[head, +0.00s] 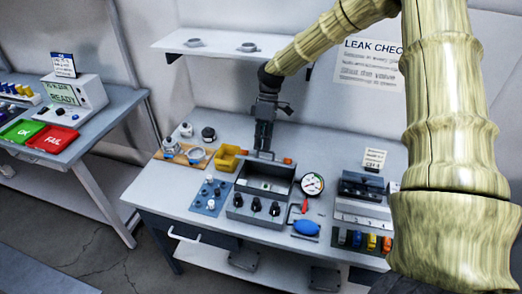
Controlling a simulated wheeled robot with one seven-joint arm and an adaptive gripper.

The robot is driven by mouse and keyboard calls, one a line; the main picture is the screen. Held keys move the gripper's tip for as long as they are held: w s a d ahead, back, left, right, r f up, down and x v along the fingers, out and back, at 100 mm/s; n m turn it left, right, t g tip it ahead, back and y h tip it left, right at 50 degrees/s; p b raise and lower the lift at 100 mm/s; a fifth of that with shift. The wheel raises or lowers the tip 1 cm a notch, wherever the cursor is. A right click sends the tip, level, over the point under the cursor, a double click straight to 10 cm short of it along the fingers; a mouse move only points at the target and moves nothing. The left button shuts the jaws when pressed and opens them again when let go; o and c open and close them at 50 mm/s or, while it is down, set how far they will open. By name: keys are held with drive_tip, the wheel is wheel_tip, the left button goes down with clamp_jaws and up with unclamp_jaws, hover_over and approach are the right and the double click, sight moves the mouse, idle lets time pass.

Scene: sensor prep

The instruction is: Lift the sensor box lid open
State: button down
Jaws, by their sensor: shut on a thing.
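The grey sensor box (252,209) stands near the front middle of the bench, with several black knobs on its front. Its top is open, and a small pale item (265,185) shows inside. The fingertips are small and dark here, so the exact contact is hard to see.
A yellow bin (228,158) is left of the box, a blue board (210,195) with small parts front-left. A round gauge (312,184), a blue bulb (306,227) and a dark device (361,190) are to the right. A shelf (225,43) hangs behind.

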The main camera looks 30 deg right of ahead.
drive_tip(key=shift+w+d, duration=0.45)
drive_tip(key=shift+d, duration=0.2)
drive_tip(key=shift+w+d, duration=0.45)
drive_tip(key=shift+d, duration=0.2)
drive_tip(key=c, duration=2)
unclamp_jaws()
drive_tip(key=o, duration=0.3)
drive_tip(key=shift+w+f, duration=0.15)
drive_tip(key=shift+o, duration=1.1)
drive_tip(key=shift+w+d+f, duration=0.2)
drive_tip(key=shift+w+d, duration=0.05)
drive_tip(key=shift+w, duration=0.05)
drive_tip(key=shift+s+a+r, duration=0.15)
drive_tip(key=shift+r, duration=0.15)
drive_tip(key=shift+c, duration=0.4)
